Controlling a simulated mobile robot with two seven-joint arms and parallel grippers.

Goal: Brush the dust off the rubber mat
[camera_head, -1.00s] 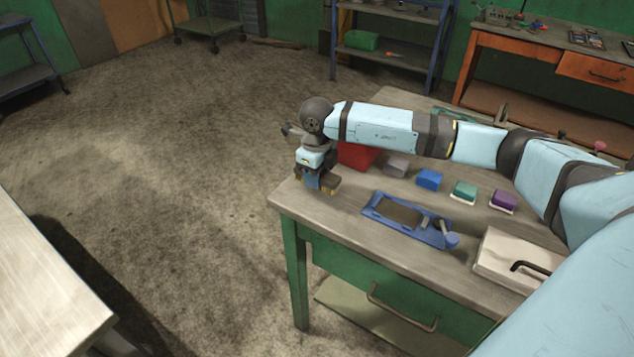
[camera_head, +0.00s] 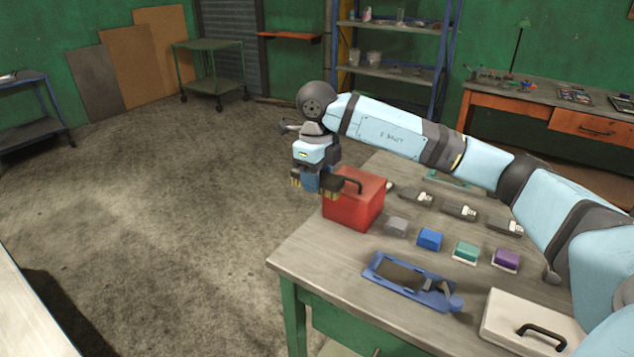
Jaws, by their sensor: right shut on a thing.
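I cannot tell if the thing is a brush. A blue frame (camera_head: 438,298) with a flat dark brown surface (camera_head: 399,275) lies near the bench's front edge; this surface may be the rubber mat. Dust on it cannot be made out. My left gripper is not in view.
The red box (camera_head: 352,208) with a dark handle stands on the workbench (camera_head: 330,255). Grey (camera_head: 396,226), blue (camera_head: 429,239), green (camera_head: 465,252) and purple (camera_head: 505,260) blocks stand in a row. A pale case (camera_head: 520,322) lies at front right. Open floor lies left.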

